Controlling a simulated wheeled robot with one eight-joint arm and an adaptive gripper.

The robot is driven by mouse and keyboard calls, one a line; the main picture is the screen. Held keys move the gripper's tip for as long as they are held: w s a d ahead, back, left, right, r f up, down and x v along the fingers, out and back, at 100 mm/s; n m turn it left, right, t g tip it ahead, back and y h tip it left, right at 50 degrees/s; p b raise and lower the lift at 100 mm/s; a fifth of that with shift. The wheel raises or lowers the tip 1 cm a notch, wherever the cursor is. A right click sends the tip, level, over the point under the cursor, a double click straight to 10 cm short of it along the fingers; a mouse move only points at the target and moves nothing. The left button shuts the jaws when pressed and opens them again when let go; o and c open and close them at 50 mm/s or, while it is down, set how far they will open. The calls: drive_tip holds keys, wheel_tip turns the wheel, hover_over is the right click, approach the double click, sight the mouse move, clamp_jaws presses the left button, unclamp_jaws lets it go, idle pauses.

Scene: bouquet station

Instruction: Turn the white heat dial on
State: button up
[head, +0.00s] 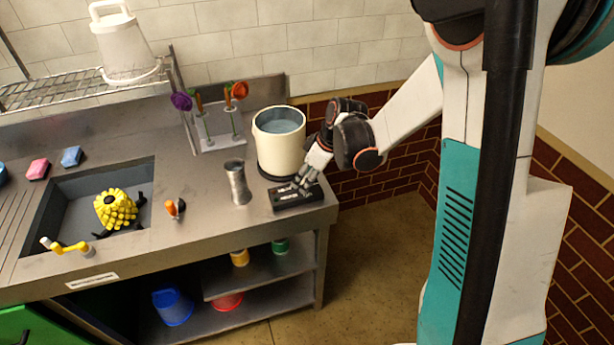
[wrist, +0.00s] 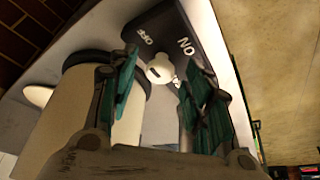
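The white heat dial (wrist: 160,68) is a small round knob with a short dark mark, on a black control box (wrist: 182,28) lettered OFF and ON. My gripper (wrist: 161,76) is open, with its teal-padded fingers on either side of the dial and gaps at both sides. In the head view my gripper (head: 305,181) points down just above the box (head: 297,198) at the counter's right front corner. The dial is hidden or too small to tell there. I cannot tell which label the dial's mark faces.
A cream pot (head: 280,148) of bluish liquid stands right behind the box. A metal shaker-like cup (head: 238,183) stands to its left. A flower rack (head: 215,135), a sink with a yellow object (head: 115,209) and sponges are farther left. Floor is free right of the counter.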

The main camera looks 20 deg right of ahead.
drive_tip(key=c, duration=0.8)
drive_tip(key=shift+m, duration=0.3)
drive_tip(key=shift+c, duration=0.2)
drive_tip(key=m, duration=0.1)
drive_tip(key=m+t+h, duration=0.1)
drive_tip(key=m, duration=0.1)
drive_tip(key=shift+s+a+m+b, duration=0.1)
drive_tip(key=shift+a+m+b, duration=0.1)
drive_tip(key=shift+m+b, duration=0.15)
drive_tip(key=m, duration=0.1)
drive_tip(key=m+h, duration=0.1)
drive_tip(key=m, duration=0.1)
drive_tip(key=m+h, duration=0.1)
drive_tip(key=m, duration=0.1)
drive_tip(key=shift+a+b, duration=0.25)
drive_tip(key=shift+b, duration=0.05)
drive_tip(key=m+h, duration=0.2)
drive_tip(key=m, duration=0.2)
drive_tip(key=shift+a+m, duration=0.1)
drive_tip(key=shift+m, duration=0.25)
drive_tip(key=shift+a+m+g+h+b, duration=0.1)
drive_tip(key=shift+m+g+h+b, duration=0.45)
drive_tip(key=shift+m, duration=1.35)
drive_tip(key=shift+h, duration=0.25)
drive_tip(key=o, duration=1.1)
drive_tip(key=shift+c, duration=0.2)
